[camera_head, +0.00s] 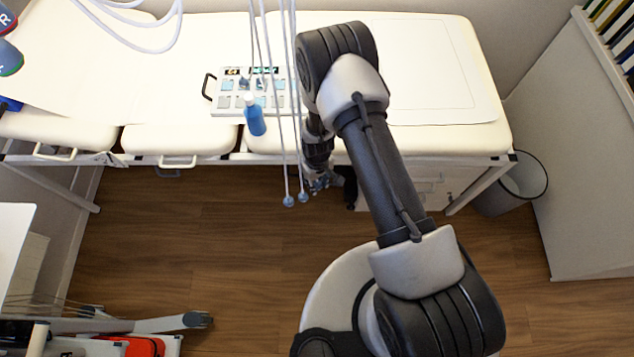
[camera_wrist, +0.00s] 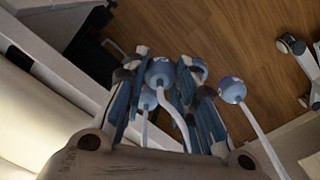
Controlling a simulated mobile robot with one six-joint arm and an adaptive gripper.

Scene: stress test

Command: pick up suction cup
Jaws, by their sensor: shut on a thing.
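Several suction cups, blue knobs on the ends of white tubes, show in the wrist view. One suction cup (camera_wrist: 160,72) with a bent white tube is between the fingers of my gripper (camera_wrist: 172,85), which is shut on it. A second blue cup (camera_wrist: 147,99) is close beside it, and a third (camera_wrist: 232,90) hangs outside the right finger. In the head view two hanging cups, one (camera_head: 288,201) and another (camera_head: 303,198), are just left of my gripper (camera_head: 320,183). My arm partly hides the gripper there, and the held cup is not clear.
A cream treatment couch (camera_head: 180,143) runs behind my gripper, close to its front edge. A control panel (camera_head: 240,100) and a blue bottle (camera_head: 254,117) lie on it. A bin (camera_head: 520,183) stands at the right. Wooden floor (camera_head: 200,240) is free in front.

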